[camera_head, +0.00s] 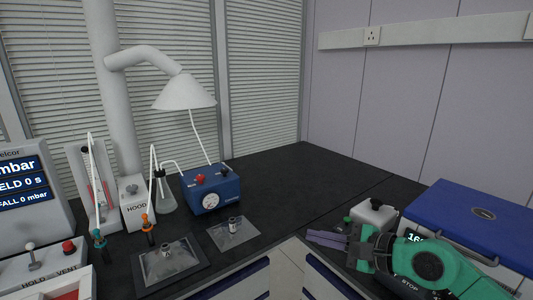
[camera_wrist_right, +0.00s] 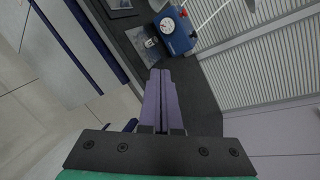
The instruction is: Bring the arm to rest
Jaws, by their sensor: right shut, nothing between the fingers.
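My right gripper (camera_head: 326,239) reaches in from the lower right in the head view, on its green and black arm. The gripper holds nothing and appears clear of the objects on the bench. My left arm and gripper are not in either view.
A blue box with a gauge (camera_head: 211,190) stands at the back of the black bench (camera_head: 290,170). A blue-lidded case (camera_head: 470,222) and a grey container (camera_head: 373,214) stand close to my right arm. The bench corner is clear.

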